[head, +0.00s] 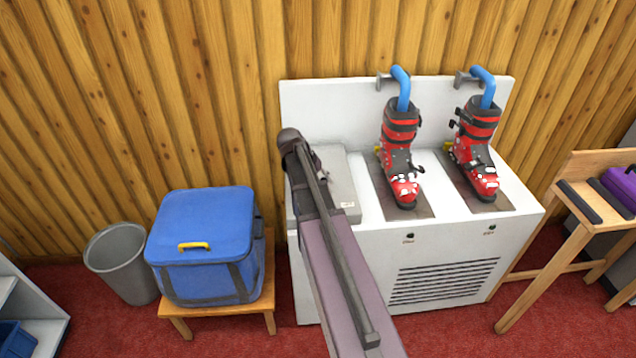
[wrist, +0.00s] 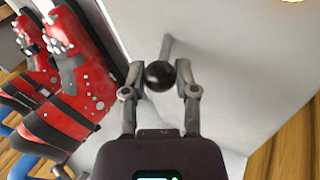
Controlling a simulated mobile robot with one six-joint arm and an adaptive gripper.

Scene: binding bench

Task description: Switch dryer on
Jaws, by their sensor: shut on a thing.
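The white boot dryer (head: 370,255) stands against the wooden wall, with two red ski boots (head: 400,160) (head: 477,150) on its top under blue hoses. In the wrist view, my gripper (wrist: 160,82) is shut on a round black knob (wrist: 159,75). The knob sits on a short grey lever (wrist: 168,48) in front of a pale surface. The fingertips touch the knob from both sides. In the head view my arm hides the knob and lever, and the fingers cannot be made out there.
A grey box (head: 343,185) sits on the dryer's left end, close to my arm. To the left are a blue cooler box (head: 205,240) on a wooden stool and a grey bin (head: 122,262). A wooden bench (head: 590,170) stands at the right. Red carpet covers the floor.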

